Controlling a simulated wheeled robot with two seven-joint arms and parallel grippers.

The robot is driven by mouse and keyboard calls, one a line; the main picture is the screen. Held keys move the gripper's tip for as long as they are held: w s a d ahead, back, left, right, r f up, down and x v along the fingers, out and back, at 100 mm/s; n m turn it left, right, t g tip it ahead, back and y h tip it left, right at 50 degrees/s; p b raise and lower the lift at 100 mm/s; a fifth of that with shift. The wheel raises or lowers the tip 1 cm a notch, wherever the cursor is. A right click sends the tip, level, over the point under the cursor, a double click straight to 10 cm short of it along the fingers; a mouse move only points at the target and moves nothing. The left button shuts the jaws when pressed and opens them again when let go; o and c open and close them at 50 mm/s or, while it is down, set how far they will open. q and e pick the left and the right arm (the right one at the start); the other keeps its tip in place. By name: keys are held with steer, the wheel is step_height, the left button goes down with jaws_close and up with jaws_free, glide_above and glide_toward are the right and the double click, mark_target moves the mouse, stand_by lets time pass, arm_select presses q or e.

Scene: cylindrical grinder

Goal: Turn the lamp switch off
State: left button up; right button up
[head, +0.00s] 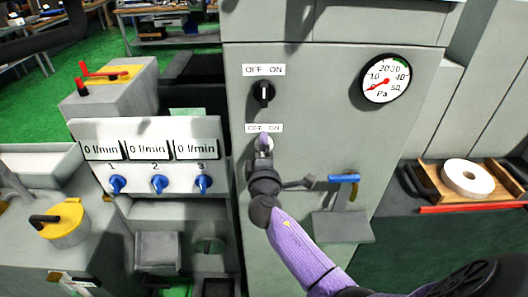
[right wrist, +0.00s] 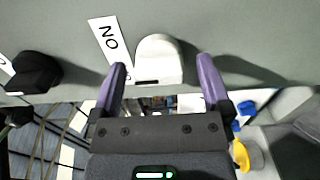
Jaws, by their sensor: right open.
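Two rotary switches with OFF ON labels sit on the grey machine panel, a black one (head: 263,93) above a white one (head: 268,140). No readable label tells which is the lamp switch. My right gripper (head: 264,146) is in front of the white switch and partly hides it in the head view. In the right wrist view the white switch (right wrist: 158,60) lies ahead of and between the purple fingertips of my open right gripper (right wrist: 162,75), with gaps on both sides. The black switch (right wrist: 33,73) is at the left there. My left gripper is not in view.
A pressure gauge (head: 386,79) is right of the switches. A blue-handled lever (head: 343,179) on a bracket is below right, near my right arm. A flow panel (head: 145,133) with blue knobs is at left. A wooden tray (head: 429,183) with a white wheel is at right.

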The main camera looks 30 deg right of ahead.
steer(key=v, duration=1)
